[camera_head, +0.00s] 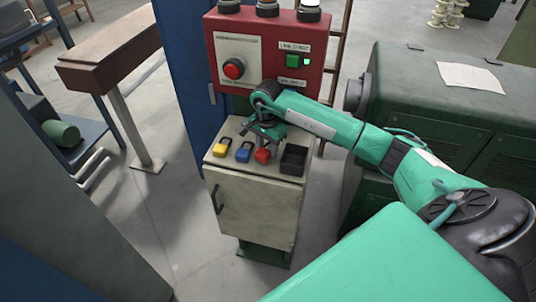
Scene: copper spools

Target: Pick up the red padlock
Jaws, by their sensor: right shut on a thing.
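The red padlock (262,156) is on or just above the top of a small beige cabinet (258,181). My right gripper (261,144) is directly over it and shut on it, with the fingers pointing down; the arm comes in from the right. Whether the padlock touches the cabinet top cannot be told. A blue padlock (244,152) and a yellow padlock (222,147) sit in a row to its left. My left gripper is not in view.
An open black tray (293,160) stands on the cabinet right of the red padlock. Behind is a red control box (270,45) with a red button and a green switch. A dark green machine (440,105) stands at the right.

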